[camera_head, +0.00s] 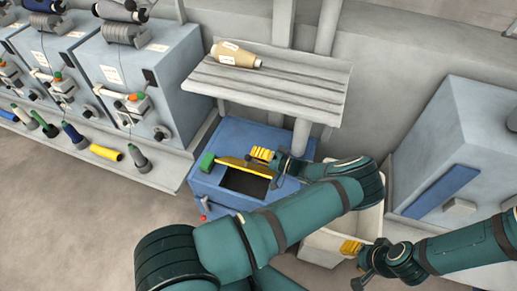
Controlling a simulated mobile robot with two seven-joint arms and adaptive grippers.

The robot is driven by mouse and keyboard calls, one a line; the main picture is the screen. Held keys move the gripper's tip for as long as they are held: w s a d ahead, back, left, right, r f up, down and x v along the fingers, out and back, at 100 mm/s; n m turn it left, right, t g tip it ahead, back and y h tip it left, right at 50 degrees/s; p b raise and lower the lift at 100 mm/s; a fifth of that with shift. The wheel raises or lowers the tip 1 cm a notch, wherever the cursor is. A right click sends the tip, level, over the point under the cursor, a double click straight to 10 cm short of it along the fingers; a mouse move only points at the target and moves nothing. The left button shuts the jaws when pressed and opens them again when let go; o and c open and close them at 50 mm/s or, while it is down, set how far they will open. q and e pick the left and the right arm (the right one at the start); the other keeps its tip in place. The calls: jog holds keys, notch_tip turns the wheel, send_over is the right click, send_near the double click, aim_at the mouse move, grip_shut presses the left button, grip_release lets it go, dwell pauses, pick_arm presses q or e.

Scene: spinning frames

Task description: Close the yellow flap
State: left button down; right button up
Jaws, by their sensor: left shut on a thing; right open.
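The yellow flap (235,164) is a narrow yellow strip on top of a blue box (225,195), along the far edge of a dark opening (244,182). The opening shows uncovered. My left gripper (262,154) is at the right part of the flap, its yellow fingers shut on it. The exact contact is too small to make out. My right gripper (353,249) is open and empty at the lower right, in front of the white bin, away from the flap.
A green block (207,161) sits at the box's left corner. A grey slatted shelf (270,88) with a tan cone (235,54) overhangs behind. A white bin (322,247) stands right of the box. Spinning units (147,80) with bobbins stand left.

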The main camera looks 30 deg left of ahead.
aim_at(253, 168)
pick_arm(q)
jog(key=shift+s+d+f+n+b, duration=0.15)
jog(key=shift+s+f+n+b, duration=0.15)
jog(key=shift+s+n, duration=0.4)
jog(key=shift+s+d+f+n+b, duration=0.15)
jog(key=shift+s+f+n+b, duration=0.25)
jog(key=shift+n, duration=0.45)
jog(key=shift+s+d+f+n+b, duration=0.15)
jog(key=shift+s+n+b, duration=0.15)
jog(key=shift+s+n, duration=0.45)
jog(key=shift+d, duration=0.15)
